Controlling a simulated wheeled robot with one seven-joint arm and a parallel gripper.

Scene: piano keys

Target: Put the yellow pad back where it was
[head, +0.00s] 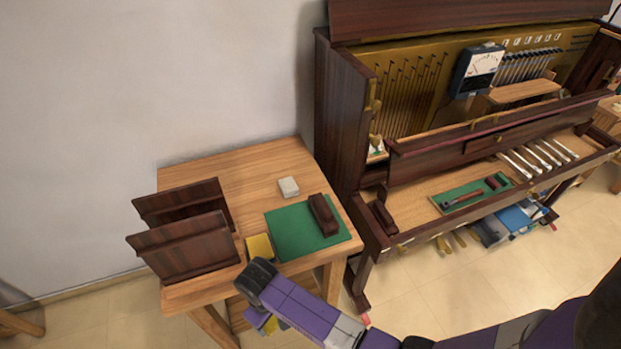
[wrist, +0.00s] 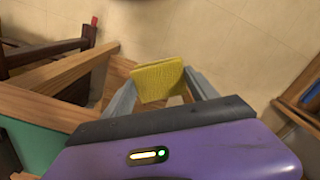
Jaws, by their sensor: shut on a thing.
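My gripper (wrist: 161,92) is shut on a yellow pad (wrist: 158,78) in the wrist view; the pad sits between the two grey fingers, with floor behind it. In the head view, my gripper (head: 264,323) is low at the front of the small wooden table, partly hidden by my arm, and a bit of yellow shows there. A second yellow pad (head: 260,246) lies on the table by the front edge, between the dark wooden rack and the green mat (head: 290,243).
The wooden table (head: 240,165) also holds a dark slatted rack (head: 185,243), a white block (head: 289,187) and a dark brown block (head: 323,214) on the mat. The opened piano (head: 345,110) stands close on the right. The table's back is clear.

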